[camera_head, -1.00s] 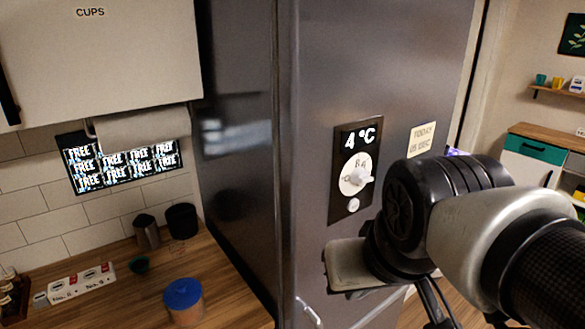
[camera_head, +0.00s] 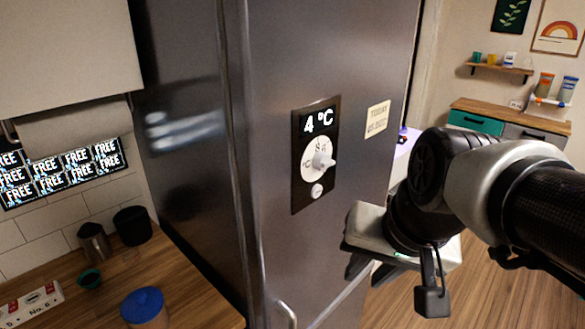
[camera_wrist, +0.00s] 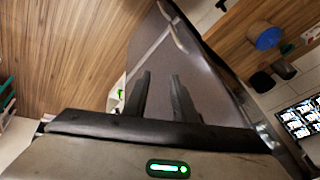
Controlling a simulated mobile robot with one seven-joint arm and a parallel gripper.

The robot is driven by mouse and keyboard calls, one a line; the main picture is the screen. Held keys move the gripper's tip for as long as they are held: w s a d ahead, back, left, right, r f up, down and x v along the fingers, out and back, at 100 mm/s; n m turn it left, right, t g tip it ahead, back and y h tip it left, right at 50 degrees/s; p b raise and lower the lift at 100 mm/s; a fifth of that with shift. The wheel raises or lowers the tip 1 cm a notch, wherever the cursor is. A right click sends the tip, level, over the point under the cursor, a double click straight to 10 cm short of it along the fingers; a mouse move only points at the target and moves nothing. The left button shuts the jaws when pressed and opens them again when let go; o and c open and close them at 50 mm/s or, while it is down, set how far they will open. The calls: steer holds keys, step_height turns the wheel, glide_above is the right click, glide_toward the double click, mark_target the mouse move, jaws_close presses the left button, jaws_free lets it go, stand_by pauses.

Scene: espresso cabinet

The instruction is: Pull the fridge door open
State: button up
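The tall grey steel fridge (camera_head: 330,60) fills the middle of the head view. Its door front, with a dial panel (camera_head: 316,155), looks shut. A metal handle (camera_head: 287,314) shows at the bottom edge of the head view, near the fridge's left front edge; its lower part is cut off. My gripper (camera_head: 369,270) is to the right of the handle, in front of the fridge and apart from the handle. In the wrist view its two fingers (camera_wrist: 161,98) stand apart with nothing between them, and the grey fridge front (camera_wrist: 215,95) lies beyond.
A wooden counter at left holds a blue-lidded jar (camera_head: 146,308), a dark cup (camera_head: 132,225) and a metal pitcher (camera_head: 95,243). Open wooden floor (camera_head: 490,285) lies right of the fridge. A cabinet with a teal drawer (camera_head: 480,121) stands at the back right.

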steer(key=w+a+f+m+g+y+b, duration=0.1)
steer(key=w+a+f+m+b, duration=0.1)
steer(key=w+f+m, duration=0.35)
steer(key=w+a+f+m+g+y+b, duration=0.1)
steer(key=w+a+f+m+g+b, duration=0.15)
steer(key=f+m, duration=0.55)
steer(key=w+a+f+m+y+b, duration=0.15)
steer(key=w+f+m, duration=0.25)
steer(key=f, duration=0.5)
steer(key=b+x, duration=0.4)
steer(key=x, duration=1.3)
steer(key=shift+s+f, duration=0.15)
jaws_close()
